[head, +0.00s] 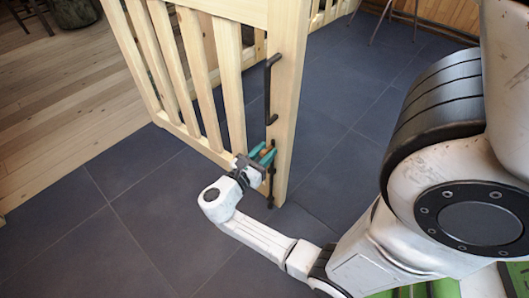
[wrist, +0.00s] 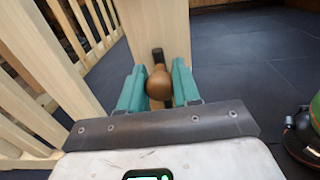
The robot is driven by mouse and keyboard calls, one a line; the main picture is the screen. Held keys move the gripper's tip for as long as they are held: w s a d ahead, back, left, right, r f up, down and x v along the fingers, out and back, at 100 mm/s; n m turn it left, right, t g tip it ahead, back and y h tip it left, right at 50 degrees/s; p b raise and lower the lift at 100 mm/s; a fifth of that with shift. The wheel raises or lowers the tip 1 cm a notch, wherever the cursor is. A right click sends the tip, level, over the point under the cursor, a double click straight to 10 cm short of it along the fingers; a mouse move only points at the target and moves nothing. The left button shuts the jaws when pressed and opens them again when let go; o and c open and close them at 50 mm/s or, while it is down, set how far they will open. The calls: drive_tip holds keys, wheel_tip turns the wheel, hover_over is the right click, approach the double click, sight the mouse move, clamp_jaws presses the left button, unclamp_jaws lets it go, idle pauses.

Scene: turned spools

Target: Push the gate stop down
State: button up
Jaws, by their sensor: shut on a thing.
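The pale wooden gate (head: 228,75) stands in the head view, its end post (head: 287,90) upright above the dark tiles. The gate stop is a dark rod (head: 271,188) low on that post, with a round brown knob (wrist: 159,84). My gripper (head: 264,153) is at the post's lower part, shut on the knob. In the wrist view its teal fingers (wrist: 158,78) stand on either side of the knob, with the post right behind. The rod's lower end is near the floor; I cannot tell whether it touches.
A black pull handle (head: 270,90) is on the post above my gripper. Dark tiled floor (head: 110,225) is clear in front of the gate, and pale floorboards (head: 60,90) lie to the left. A green object (wrist: 312,112) is at the wrist view's right edge.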

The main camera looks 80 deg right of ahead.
clamp_jaws()
drive_tip(key=shift+f+b, duration=0.45)
drive_tip(key=shift+f, duration=1.35)
drive_tip(key=o, duration=0.9)
unclamp_jaws()
drive_tip(key=shift+o, duration=0.2)
drive_tip(key=shift+a+r, duration=0.1)
drive_tip(key=p+v, duration=0.2)
drive_tip(key=v, duration=0.8)
drive_tip(key=shift+w+a+p, duration=0.25)
drive_tip(key=shift+a+p, duration=0.05)
